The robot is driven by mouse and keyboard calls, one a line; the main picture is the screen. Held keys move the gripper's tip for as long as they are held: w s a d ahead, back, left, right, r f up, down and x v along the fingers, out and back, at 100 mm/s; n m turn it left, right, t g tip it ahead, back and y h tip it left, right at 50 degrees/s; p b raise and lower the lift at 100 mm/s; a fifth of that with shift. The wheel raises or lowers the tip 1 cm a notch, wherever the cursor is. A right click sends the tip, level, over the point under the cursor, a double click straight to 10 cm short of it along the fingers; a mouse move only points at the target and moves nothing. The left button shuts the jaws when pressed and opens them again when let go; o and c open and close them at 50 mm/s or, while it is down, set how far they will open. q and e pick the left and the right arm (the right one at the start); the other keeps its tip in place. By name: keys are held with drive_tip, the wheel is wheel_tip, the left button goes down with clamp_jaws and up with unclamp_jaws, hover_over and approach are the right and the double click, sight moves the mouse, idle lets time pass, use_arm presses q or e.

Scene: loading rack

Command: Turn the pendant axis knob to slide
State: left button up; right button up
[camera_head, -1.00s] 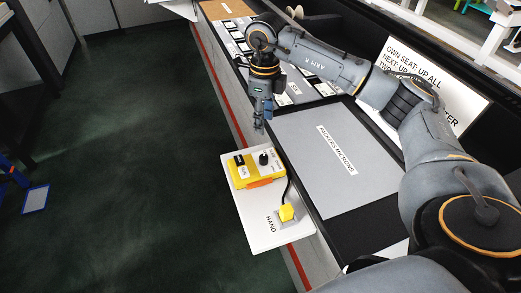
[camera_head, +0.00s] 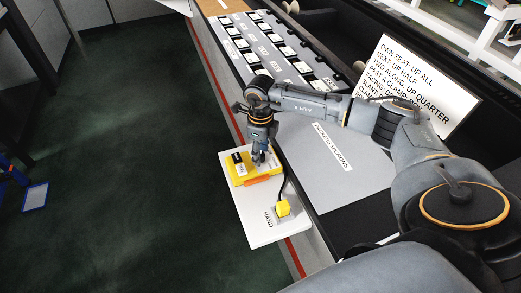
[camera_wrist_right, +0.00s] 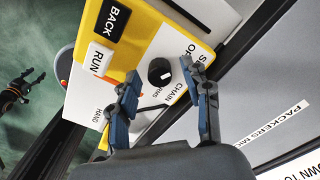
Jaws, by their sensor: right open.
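The yellow pendant (camera_head: 238,178) lies on a white shelf. Its round black axis knob (camera_wrist_right: 160,71) shows in the right wrist view, with a white mark toward the lower right, on the side of the label CHAIN. Other labels round it are partly cut off or hidden. My right gripper (camera_head: 259,160) is over the pendant's knob end and hides the knob in the head view. In the wrist view the right gripper (camera_wrist_right: 168,92) is open and empty, its fingertips apart and just short of the knob. My left gripper (camera_wrist_right: 24,86) shows at the wrist view's left edge, fingers apart.
The pendant has a black BACK switch (camera_wrist_right: 111,20) and a white RUN switch (camera_wrist_right: 100,58). A yellow block (camera_head: 283,208) on a black cable stands on the shelf (camera_head: 262,232). A grey panel (camera_head: 345,175) lies to the right. Dark floor is open to the left.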

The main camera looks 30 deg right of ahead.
clamp_jaws()
drive_tip(key=shift+m, duration=0.4)
drive_tip(key=m+b, duration=0.1)
drive_tip(key=m, duration=0.1)
drive_tip(key=shift+m, duration=2.4)
unclamp_jaws()
